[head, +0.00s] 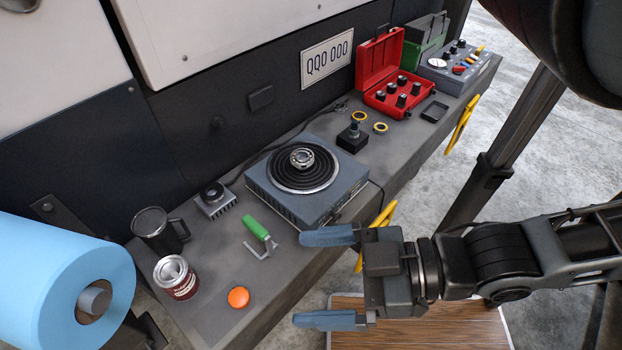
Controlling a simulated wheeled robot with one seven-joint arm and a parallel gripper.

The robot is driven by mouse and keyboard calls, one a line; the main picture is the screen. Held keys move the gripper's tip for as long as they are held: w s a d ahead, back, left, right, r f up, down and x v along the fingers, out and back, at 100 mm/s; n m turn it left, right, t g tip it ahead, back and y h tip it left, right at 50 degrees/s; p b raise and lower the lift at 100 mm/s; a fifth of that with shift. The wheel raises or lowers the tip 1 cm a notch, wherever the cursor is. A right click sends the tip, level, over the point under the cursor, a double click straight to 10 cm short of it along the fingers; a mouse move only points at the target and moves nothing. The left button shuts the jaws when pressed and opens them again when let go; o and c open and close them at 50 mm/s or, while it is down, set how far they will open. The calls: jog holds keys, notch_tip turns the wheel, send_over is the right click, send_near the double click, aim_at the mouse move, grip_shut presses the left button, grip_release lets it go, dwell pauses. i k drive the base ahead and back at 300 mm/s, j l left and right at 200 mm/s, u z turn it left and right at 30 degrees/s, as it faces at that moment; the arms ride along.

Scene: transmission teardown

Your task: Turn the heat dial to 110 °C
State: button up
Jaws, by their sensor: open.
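A grey-blue hot plate (284,205) with a black ringed top sits in the middle of the bench. A round metal bearing-like part (301,158) rests on its centre. The hot plate's front face, toward the lower right, is seen at a steep angle. I cannot make out the heat dial or its marks there. My gripper (303,279) is open and empty, with its two blue fingers pointing left. It is in front of the hot plate, near the bench's front edge, apart from the plate in the picture.
A green-handled tool (257,228), a can (176,277), a mug (158,231) and an orange disc (238,297) are left of my gripper. A red case (380,65) and control box (461,66) stand far right. Yellow handles (381,225) jut from the bench front.

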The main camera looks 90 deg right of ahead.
aim_at(336, 216)
jog(key=k+j+z, duration=0.2)
jog(key=z, duration=0.2)
jog(key=k+j+z, duration=0.15)
jog(key=z, duration=0.25)
jog(key=k, duration=0.05)
